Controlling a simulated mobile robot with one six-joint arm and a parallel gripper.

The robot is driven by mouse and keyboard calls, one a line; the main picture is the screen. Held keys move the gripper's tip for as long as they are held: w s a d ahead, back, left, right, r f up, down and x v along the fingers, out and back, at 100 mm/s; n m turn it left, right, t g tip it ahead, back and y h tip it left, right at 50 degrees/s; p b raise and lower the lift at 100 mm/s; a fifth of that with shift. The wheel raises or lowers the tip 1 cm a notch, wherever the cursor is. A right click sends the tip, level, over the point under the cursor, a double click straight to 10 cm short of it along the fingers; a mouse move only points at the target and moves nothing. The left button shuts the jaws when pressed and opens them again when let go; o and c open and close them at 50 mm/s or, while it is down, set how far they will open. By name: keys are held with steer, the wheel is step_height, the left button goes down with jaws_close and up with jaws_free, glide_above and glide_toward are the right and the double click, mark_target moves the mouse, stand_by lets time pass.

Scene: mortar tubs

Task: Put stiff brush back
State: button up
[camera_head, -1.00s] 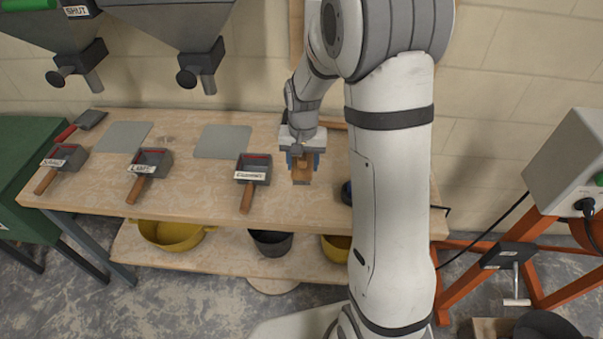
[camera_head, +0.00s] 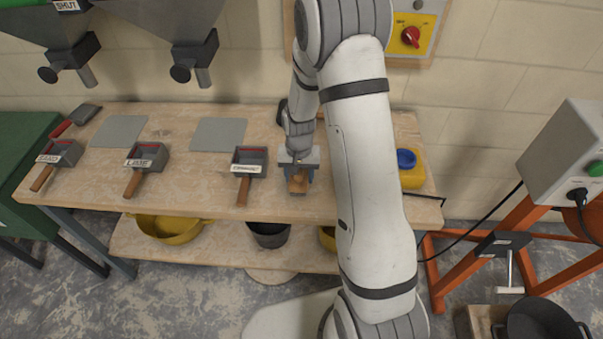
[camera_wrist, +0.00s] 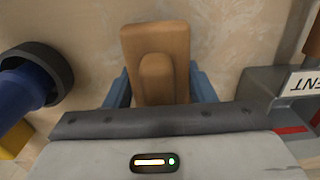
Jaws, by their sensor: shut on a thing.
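In the wrist view the brush (camera_wrist: 156,55) sits between the blue fingers. My gripper (camera_head: 298,176) is shut on it, over the bench near its front edge, just right of the cement scoop. The fingers also show in the wrist view (camera_wrist: 155,90). The bristles are hidden, and I cannot tell whether the brush touches the bench (camera_head: 215,203).
Labelled scoops for cement (camera_head: 248,160) and lime (camera_head: 147,157), and a third scoop (camera_head: 62,153), lie to the left. Two grey mats (camera_head: 218,134) lie behind. A yellow object with a blue top (camera_head: 411,177) stands right of my arm. Tubs (camera_head: 170,229) stand on the lower shelf.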

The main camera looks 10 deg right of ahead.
steer(key=shift+f, duration=0.2)
steer(key=o, duration=1)
steer(key=shift+r, duration=0.1)
steer(key=shift+c, duration=0.2)
step_height(320, 180, up, 12)
steer(key=shift+s+r+b, duration=0.1)
steer(key=shift+b, duration=0.3)
steer(key=s+r+n+t, duration=0.1)
steer(key=s+r, duration=0.6)
steer(key=s, duration=0.3)
steer(key=s+r+n+t, duration=0.2)
steer(key=s+r, duration=0.4)
steer(key=s, duration=0.5)
steer(key=shift+d+r+n, duration=0.3)
steer(key=shift+d+r, duration=0.1)
